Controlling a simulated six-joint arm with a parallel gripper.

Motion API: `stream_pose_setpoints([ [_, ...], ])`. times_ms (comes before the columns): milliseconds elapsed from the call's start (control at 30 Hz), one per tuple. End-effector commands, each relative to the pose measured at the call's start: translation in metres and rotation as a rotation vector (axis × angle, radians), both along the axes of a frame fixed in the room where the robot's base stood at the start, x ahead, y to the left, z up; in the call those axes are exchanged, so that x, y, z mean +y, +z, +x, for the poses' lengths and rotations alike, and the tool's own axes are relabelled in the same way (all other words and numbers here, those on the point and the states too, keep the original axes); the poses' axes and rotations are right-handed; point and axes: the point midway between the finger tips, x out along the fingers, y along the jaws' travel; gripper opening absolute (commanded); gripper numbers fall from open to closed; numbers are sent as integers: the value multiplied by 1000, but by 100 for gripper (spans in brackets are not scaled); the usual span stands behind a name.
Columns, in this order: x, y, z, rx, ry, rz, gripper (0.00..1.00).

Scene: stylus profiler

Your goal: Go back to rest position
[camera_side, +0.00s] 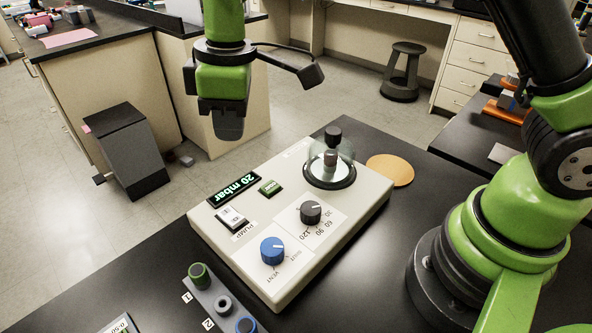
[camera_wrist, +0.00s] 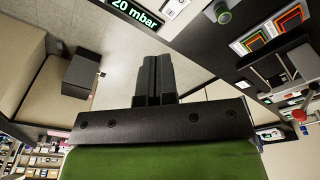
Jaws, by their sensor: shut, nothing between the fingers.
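My gripper (camera_side: 229,128) hangs in the air, fingers pointing down, at the upper left of the side view, behind and above the instrument box. Its fingers are together with nothing between them; they also show shut in the wrist view (camera_wrist: 153,62). The white instrument box (camera_side: 362,213) lies on the black bench. It carries a display reading 20 mbar (camera_side: 235,188), a green button (camera_side: 270,188), a white PUMP switch (camera_side: 231,217), a black dial (camera_side: 311,212), a blue VENT knob (camera_side: 273,251) and a clear domed chamber (camera_side: 331,165). My gripper touches none of these.
A grey rack with numbered places (camera_side: 221,295) stands in front of the box on the black bench (camera_side: 340,290). A round tan disc (camera_side: 390,170) lies behind its right end. A dark bin (camera_side: 127,150) and a stool (camera_side: 404,72) stand on the floor. Air around my gripper is clear.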

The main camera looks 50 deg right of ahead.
Motion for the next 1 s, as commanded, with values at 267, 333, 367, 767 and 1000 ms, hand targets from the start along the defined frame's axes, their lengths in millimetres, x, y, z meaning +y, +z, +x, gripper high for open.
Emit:
stream_pose_setpoints([
  [267, -61, 95, -57, -138, -425, 162, 0],
  [333, -74, 109, -77, -167, -530, 207, 0],
  [367, -79, 114, -85, -181, -574, 226, 0],
  [767, -117, 126, -186, -324, -1048, 470, 0],
  [1000, -119, 121, -200, -340, -1119, 510, 0],
])
